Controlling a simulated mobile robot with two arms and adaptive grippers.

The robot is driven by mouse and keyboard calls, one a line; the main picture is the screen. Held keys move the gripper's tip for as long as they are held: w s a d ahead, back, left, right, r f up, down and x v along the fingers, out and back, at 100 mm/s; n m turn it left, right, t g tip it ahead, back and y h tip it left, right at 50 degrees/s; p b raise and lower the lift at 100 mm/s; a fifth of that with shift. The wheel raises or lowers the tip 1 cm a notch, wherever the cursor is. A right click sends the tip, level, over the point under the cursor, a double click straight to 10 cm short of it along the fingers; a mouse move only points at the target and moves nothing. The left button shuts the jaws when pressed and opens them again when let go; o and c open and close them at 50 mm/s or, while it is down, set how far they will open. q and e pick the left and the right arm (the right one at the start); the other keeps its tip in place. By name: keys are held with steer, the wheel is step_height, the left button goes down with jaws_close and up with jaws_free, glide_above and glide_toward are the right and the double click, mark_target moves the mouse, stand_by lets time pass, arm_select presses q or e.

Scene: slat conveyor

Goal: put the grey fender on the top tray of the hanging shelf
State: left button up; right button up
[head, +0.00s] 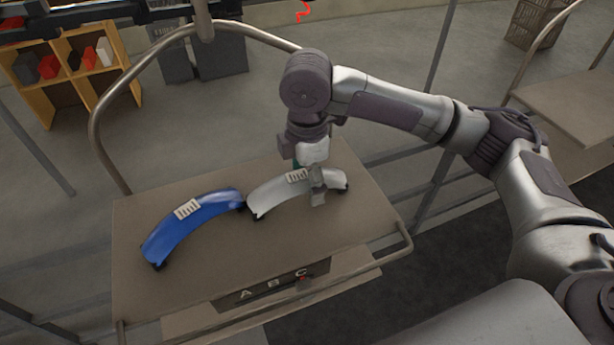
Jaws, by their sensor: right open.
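The grey fender (275,194), a pale curved piece with a white label, lies on the top tray (200,288) of the hanging shelf. A blue fender (182,228) lies beside it on the left, their ends close together. My right gripper (317,196) is directly over the right half of the grey fender and hides part of it. It is open, with its fingers down around or just at the fender; I cannot tell whether they touch it. My left gripper is not in view.
A bent metal hanger tube (97,118) rises around the tray's back and left. A label strip with A, B, C (272,283) is on the front edge. A wooden cubby shelf (72,68) stands at the back left. The tray's front right is bare.

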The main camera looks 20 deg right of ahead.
mark_target(306, 174)
step_height(306, 174, up, 11)
steer(key=b, duration=0.3)
steer(key=shift+r, duration=0.65)
